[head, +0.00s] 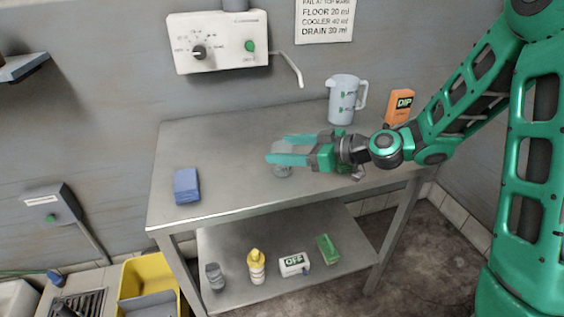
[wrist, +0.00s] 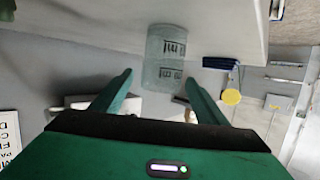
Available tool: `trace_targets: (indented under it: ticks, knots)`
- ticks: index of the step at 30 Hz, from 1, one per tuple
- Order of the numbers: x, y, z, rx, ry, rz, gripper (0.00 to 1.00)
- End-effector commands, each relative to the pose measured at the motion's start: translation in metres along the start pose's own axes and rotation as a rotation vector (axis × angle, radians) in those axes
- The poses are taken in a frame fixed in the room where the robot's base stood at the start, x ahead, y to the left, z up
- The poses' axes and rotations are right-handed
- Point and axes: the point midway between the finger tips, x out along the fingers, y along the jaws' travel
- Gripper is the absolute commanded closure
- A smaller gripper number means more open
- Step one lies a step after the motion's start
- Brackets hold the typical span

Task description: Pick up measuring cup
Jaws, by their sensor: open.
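The measuring cup (head: 282,172) is a small clear cup on the steel table, partly hidden behind my gripper in the head view. In the wrist view the cup (wrist: 166,48) shows upside down, with dark "ml" marks on its side. My gripper (head: 277,150) reaches in from the right, low over the table, with its green fingers spread. In the wrist view the cup appears at and just beyond the gap between the fingertips (wrist: 159,77). I cannot tell whether either finger touches it.
A clear jug (head: 342,100) and an orange DIP box (head: 400,106) stand at the table's back right. A blue block (head: 186,186) lies at the left of the table (head: 225,140). A bottle and several small items sit on the lower shelf (head: 335,270). The table's middle left is free.

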Motion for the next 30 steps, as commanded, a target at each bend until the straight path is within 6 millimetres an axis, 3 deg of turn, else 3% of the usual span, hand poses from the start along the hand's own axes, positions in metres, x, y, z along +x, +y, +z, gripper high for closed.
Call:
trace_targets:
  ticks: [12,21,23,27,30]
  knots:
    - [0.048,0.0,0.003,-0.001,-0.001,-0.003,0.33]
    - [0.052,0.001,0.003,0.0,0.0,0.0,0.33]
    - [0.052,0.001,0.003,0.0,0.0,0.0,0.42]
    - [0.052,0.001,0.003,0.0,0.0,0.0,0.76]
    - [0.052,0.001,0.003,0.0,0.0,0.0,0.76]
